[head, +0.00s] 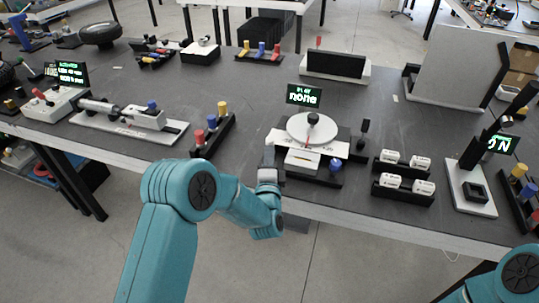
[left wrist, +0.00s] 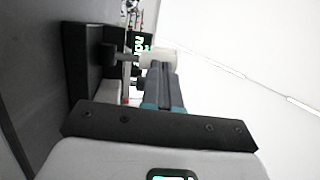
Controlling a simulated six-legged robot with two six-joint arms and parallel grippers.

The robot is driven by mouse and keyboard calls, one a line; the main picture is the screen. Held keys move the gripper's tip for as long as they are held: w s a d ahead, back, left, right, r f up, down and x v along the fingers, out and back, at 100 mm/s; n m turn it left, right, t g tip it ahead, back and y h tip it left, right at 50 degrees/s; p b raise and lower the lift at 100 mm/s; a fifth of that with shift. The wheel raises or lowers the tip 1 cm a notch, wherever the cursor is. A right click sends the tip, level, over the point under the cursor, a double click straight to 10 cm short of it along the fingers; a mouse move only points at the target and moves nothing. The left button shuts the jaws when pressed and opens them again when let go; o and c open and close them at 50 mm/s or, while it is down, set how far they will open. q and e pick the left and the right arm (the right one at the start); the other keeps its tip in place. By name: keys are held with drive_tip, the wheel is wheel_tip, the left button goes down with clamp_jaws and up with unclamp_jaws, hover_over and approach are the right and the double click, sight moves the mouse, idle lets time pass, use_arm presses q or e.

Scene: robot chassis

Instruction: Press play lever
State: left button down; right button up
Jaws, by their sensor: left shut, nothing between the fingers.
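The player station (head: 305,160) stands at the front edge of the table, with a round white disc (head: 300,127) on top. A small display (head: 303,95) behind it reads "PLAY none". A dark upright lever (head: 363,138) stands right of the disc; I cannot tell whether it is the play lever. My left gripper (head: 267,160) is shut and empty at the station's front left side. In the left wrist view the shut fingers (left wrist: 165,88) point at a pale rounded part (left wrist: 158,57) beside a black base; whether they touch is unclear. My right gripper is out of view.
White labelled blocks (head: 403,170) sit in black holders to the right. A peg rack (head: 212,137) with red, blue and yellow pegs stands to the left. A white-based fixture (head: 472,190) is further right.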

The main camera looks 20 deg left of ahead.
use_arm(q)
drive_tip(key=r+g+p, duration=0.1)
drive_tip(key=p, duration=0.1)
drive_tip(key=w+r+g+p, duration=0.1)
drive_tip(key=p, duration=0.1)
drive_tip(key=shift+w+m+h, duration=0.25)
drive_tip(key=shift+m+h, duration=0.05)
drive_tip(key=shift+m, duration=0.1)
drive_tip(key=shift+w+g, duration=0.2)
drive_tip(key=shift+g, duration=0.3)
drive_tip(key=shift+w+f, duration=0.25)
drive_tip(key=shift+w, duration=0.05)
drive_tip(key=shift+r, duration=0.1)
